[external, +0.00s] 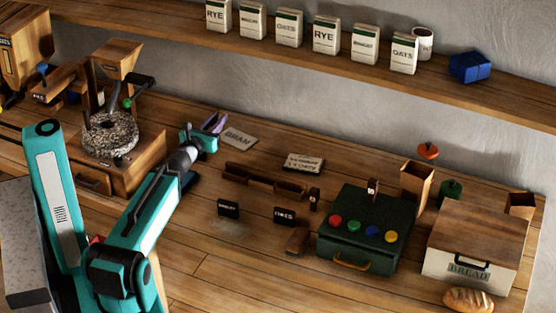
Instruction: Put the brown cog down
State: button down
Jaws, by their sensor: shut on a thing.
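My gripper (208,135) is at the end of the teal arm, above the back of the bench and right of the stone mill. It is shut, and its fingertips are small and partly covered by the hand. The brown cog cannot be made out separately; the hand hides what is between the jaws. A purple object (214,122) shows right beside the jaws; I cannot tell whether it touches them. An orange cog-like piece (428,151) and a green one (450,188) are at the right, near an open brown wooden box (416,184).
The mill (110,135) stands left of my gripper. A BRAN card (239,136), another card (304,163) and a wooden rack (262,178) lie to its right. A green case with coloured knobs (334,237) and a bread box (435,261) fill the right.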

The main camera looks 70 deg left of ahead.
jog(key=shift+r, duration=5.75)
jog(key=w+d+m+t+h+p, duration=0.2)
jog(key=w+d+m+t+h, duration=0.3)
jog(key=w+d, duration=1.9)
jog(key=w+d+m+h+p, duration=0.15)
jog(key=w+d+h, duration=0.35)
jog(key=d, duration=1)
jog(key=w+d+m+h+b, duration=0.1)
jog(key=w+d+m+h, duration=0.2)
jog(key=w+d, duration=0.8)
jog(key=s+d+f, duration=0.3)
jog(key=f, duration=0.2)
jog(key=shift+s+d, duration=0.25)
jog(key=shift+s, duration=0.15)
jog(key=shift+f+n, duration=0.15)
jog(key=shift+n, duration=0.1)
jog(key=shift+f+b, duration=1.2)
jog(key=shift+f, duration=0.95)
